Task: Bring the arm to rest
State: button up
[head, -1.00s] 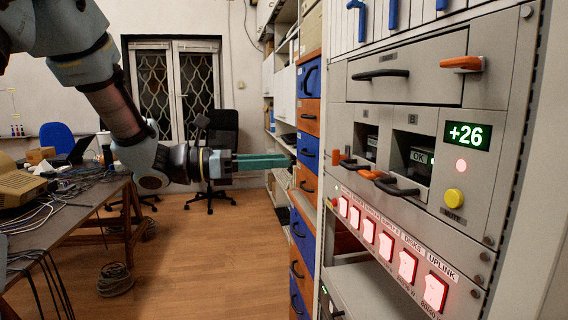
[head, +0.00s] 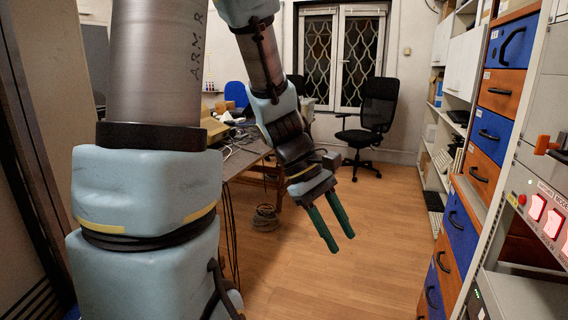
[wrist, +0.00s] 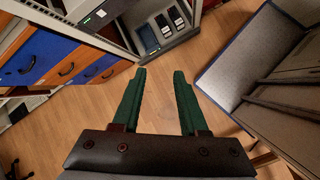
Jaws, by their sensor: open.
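My gripper (head: 334,241) hangs in free air over the wooden floor in the head view, its two green fingers angled down and to the right. The fingers are apart with nothing between them. In the wrist view my gripper (wrist: 159,72) also shows open and empty, with bare floor between and around the fingers. My arm comes in from the upper left and bends down in the middle of the head view. It touches nothing that I can see.
The equipment rack (head: 522,250) with lit red switches (head: 545,214) and the blue and orange drawers (head: 474,165) line the right side. A desk (head: 245,158) stands behind my arm. A black office chair (head: 373,115) stands at the back. The middle floor (head: 375,240) is clear.

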jog(key=w+a+f+m+t+y, duration=0.1)
jog(key=w+a+m+t+y, duration=0.1)
jog(key=a, duration=0.6)
jog(key=w+a+f+m+t+y, duration=0.1)
jog(key=a+f+m+t+y, duration=0.1)
jog(key=a+m, duration=0.3)
jog(key=a+y, duration=0.1)
jog(key=a, duration=0.3)
jog(key=shift+w+m+t+y, duration=0.3)
jog(key=shift+w, duration=0.1)
jog(key=shift+f, duration=0.1)
jog(key=shift+c, duration=0.3)
